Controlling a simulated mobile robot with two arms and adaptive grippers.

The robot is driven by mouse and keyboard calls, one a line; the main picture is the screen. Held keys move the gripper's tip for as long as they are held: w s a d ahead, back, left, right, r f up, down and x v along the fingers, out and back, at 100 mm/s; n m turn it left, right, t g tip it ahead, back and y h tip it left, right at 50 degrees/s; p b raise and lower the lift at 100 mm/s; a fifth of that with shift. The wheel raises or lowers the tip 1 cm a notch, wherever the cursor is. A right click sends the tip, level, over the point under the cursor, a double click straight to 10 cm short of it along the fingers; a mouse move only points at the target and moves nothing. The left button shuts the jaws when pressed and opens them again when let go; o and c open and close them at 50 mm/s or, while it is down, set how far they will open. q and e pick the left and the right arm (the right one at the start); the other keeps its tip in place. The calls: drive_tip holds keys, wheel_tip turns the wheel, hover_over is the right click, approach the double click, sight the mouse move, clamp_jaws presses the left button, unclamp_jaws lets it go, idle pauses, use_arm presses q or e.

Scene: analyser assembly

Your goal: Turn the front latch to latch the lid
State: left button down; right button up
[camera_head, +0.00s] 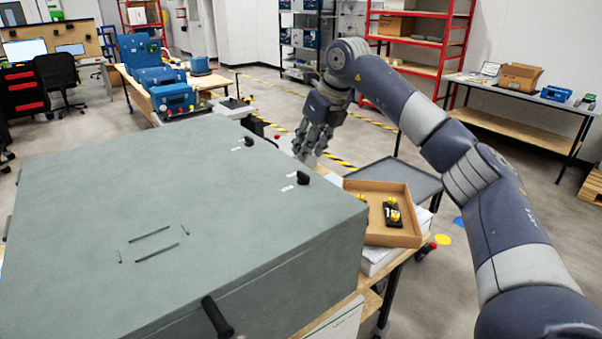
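The large grey analyser box (300,290) fills the lower left, with its grey lid (90,220) down flat on it. A black latch handle (217,316) sticks out at the near face by the lid's seam; its lower end is close to the picture's bottom edge. Two small black knobs stand along the lid's far right part, one nearer (303,178) and one farther (248,141). My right gripper (310,153) hangs pointing down beyond the lid's far right edge, apart from the latch handle. Whether its fingers are open is unclear. My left gripper is out of view.
A cardboard tray (350,230) with black and yellow parts (393,213) stands right of the box. A grey tray table (390,172) is behind it. Blue devices (172,98) stand on a bench at the back left. Open floor lies at the right.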

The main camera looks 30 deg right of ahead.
sight(306, 175)
drive_tip(key=shift+h, duration=0.3)
drive_tip(key=p+x, duration=0.1)
drive_tip(key=x, duration=0.2)
drive_tip(key=d+p+x, duration=0.1)
drive_tip(key=x, duration=0.2)
drive_tip(key=p+x, duration=0.1)
drive_tip(key=x, duration=0.2)
drive_tip(key=shift+s+d+f, duration=0.25)
drive_tip(key=shift+d+f, duration=0.15)
drive_tip(key=shift+f, duration=0.15)
clamp_jaws()
